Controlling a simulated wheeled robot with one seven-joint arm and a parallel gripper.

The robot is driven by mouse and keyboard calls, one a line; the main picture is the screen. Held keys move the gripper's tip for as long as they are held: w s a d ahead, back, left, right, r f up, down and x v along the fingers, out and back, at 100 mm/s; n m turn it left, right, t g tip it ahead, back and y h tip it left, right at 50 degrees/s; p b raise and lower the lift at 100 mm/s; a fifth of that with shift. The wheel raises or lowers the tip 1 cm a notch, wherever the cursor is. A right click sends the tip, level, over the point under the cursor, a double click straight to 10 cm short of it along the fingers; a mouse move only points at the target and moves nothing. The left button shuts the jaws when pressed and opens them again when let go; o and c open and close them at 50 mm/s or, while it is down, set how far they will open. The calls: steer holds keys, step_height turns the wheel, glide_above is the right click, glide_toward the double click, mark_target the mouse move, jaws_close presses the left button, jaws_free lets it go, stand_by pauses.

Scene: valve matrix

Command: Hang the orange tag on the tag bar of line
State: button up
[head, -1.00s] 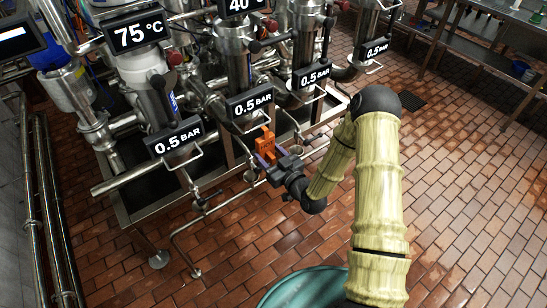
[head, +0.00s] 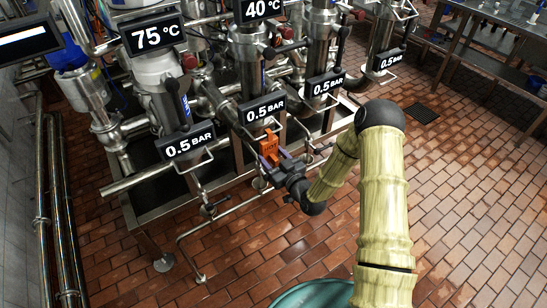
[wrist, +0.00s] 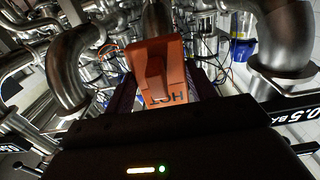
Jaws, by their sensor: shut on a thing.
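The orange tag (head: 269,144) is upright in my gripper (head: 271,160), just in front of and below the second 0.5 BAR sign from the left. In the wrist view the orange tag (wrist: 160,68) shows dark lettering, upside down, that seems to read HOT. My gripper (wrist: 163,95) is shut on its lower part, between dark fingers. A thin wire tag bar (head: 277,127) sticks out under that second sign, close to the tag's top. I cannot tell whether they touch. Another tag bar (head: 205,160) is under the leftmost 0.5 BAR sign.
Steel valves and pipes stand behind the signs, with 75 °C (head: 153,36) and 40 °C (head: 262,9) displays above. A low pipe rail (head: 215,222) runs along the front. The brick floor (head: 470,200) at the right is clear. A steel bench (head: 490,45) stands at the back right.

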steer(key=o, duration=1.2)
steer(key=shift+s+d, duration=0.1)
steer(key=b+v, duration=0.1)
steer(key=v, duration=1.6)
steer(key=shift+r, duration=0.1)
